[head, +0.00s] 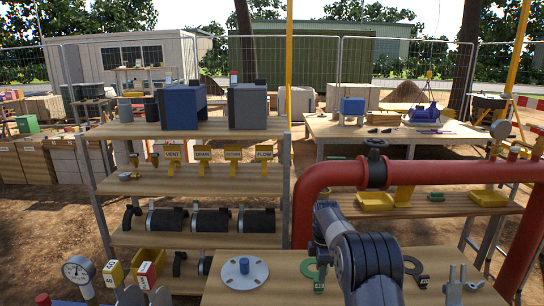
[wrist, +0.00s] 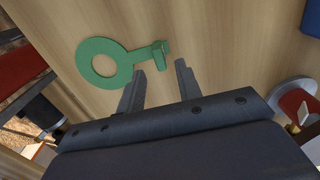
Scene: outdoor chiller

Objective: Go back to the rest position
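A green ring piece (head: 309,272) lies on that bench just left of my arm.
A red pipe with a black valve (head: 375,160) arches close beyond my arm. A white flange disc with a blue centre (head: 245,271) lies on the bench to the left. Loaded shelves (head: 190,131) stand at left.

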